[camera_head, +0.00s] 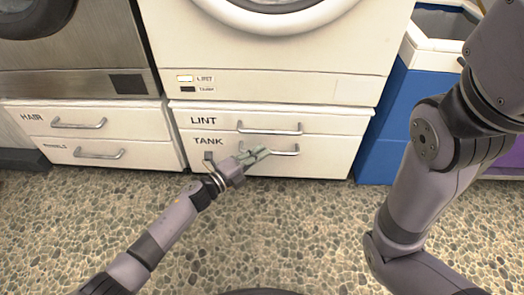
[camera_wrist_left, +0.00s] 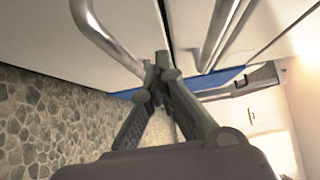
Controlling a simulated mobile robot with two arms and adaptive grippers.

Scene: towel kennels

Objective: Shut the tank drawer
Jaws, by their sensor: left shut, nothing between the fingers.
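The tank drawer (camera_head: 310,160) is the lower white drawer under the white machine, labelled TANK, with a curved metal handle (camera_head: 285,153). Its front looks about level with the lint drawer (camera_head: 345,123) above it; I cannot tell whether a small gap is left. My left gripper (camera_head: 262,151) is shut and empty, at the left part of the tank handle. In the left wrist view the fingertips (camera_wrist_left: 158,65) are close to the tank handle (camera_wrist_left: 105,40); I cannot tell whether they touch. My right gripper is not in view; only my right arm shows.
Drawers labelled HAIR (camera_head: 95,121) and another below it (camera_head: 105,153) stand to the left under a grey machine. A blue bin (camera_head: 385,150) with a white rim stands to the right. The pebbled floor (camera_head: 265,220) in front is clear.

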